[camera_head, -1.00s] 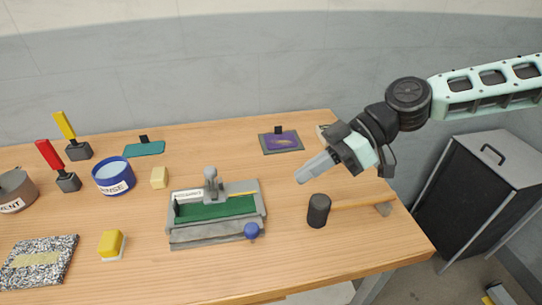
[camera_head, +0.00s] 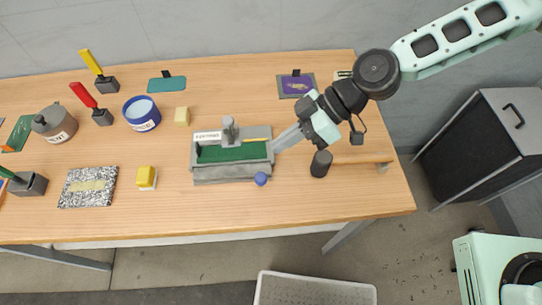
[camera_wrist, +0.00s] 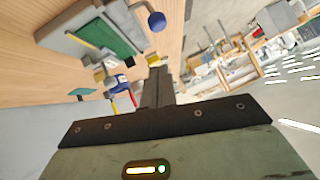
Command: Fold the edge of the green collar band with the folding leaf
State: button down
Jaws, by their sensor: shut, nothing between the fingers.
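The green collar band (camera_head: 232,153) lies flat in a grey fixture (camera_head: 225,175) in the middle of the bench. A thin yellow strip (camera_head: 257,140) runs along its back edge at the right. A blue ball knob (camera_head: 261,179) sits at the fixture's front right corner; I cannot tell the leaf's exact outline. My gripper (camera_head: 277,147) is shut and empty at the fixture's right end; whether it touches is unclear. In the wrist view, my shut fingers (camera_wrist: 157,85) point past the fixture, with the green band (camera_wrist: 115,38) and blue knob (camera_wrist: 157,21) above them.
A yellow block (camera_head: 146,176) and a speckled pad (camera_head: 88,187) are at left. A blue-rimmed pot (camera_head: 141,112) stands behind. The bench's front strip is clear.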

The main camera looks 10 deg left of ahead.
notch_tip(320, 180, down, 6)
jog(key=s+a+p, duration=0.2)
jog(key=shift+s+a+p, duration=0.15)
jog(key=shift+a+p, duration=0.05)
jog(key=shift+p, duration=0.2)
